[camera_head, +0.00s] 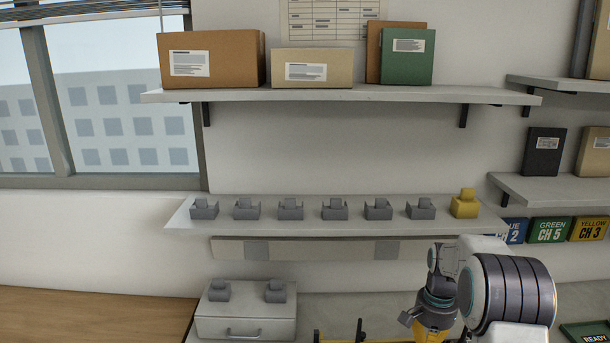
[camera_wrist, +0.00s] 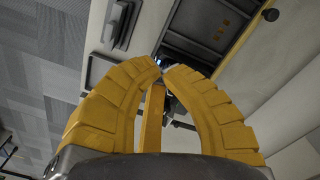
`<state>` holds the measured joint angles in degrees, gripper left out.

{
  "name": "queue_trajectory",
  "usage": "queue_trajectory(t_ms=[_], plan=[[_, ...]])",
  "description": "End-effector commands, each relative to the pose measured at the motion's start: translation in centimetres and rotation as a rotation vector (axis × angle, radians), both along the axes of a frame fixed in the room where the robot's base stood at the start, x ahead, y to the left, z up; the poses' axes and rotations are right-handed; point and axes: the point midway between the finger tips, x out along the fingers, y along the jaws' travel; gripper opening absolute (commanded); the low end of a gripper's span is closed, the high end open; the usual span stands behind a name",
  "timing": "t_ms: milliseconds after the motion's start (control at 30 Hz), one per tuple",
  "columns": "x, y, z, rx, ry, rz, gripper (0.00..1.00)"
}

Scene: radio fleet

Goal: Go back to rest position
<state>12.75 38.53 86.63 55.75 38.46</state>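My gripper (camera_wrist: 160,66) shows in the wrist view as two yellow ribbed fingers. They curve inward and their tips come together, with no held object visible between them. In the head view my arm is folded at the lower right, and its far end drops out at the bottom edge, so the fingertips cannot be made out clearly there.
A shelf holds a row of grey holders (camera_head: 334,209) with a yellow one (camera_head: 465,204) at the right end. Two more grey holders stand on a drawer unit (camera_head: 246,317). Boxes (camera_head: 212,60) sit on the upper shelf. A wooden surface (camera_head: 80,318) at lower left is bare.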

Motion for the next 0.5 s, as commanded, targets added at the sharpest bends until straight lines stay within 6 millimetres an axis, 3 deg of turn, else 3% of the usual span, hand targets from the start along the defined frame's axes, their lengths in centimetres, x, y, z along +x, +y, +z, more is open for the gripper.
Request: queue_trajectory(t_ms=[100, 167, 500], plan=[[-3.5, 0.8, -2.3, 0.032, 0.085, 0.193, 0.0], [-5.6, 1.3, -2.8, 0.052, 0.122, 0.292, 0.0], [-16.3, 4.6, 0.3, 0.096, 0.145, 0.675, 0.0]])
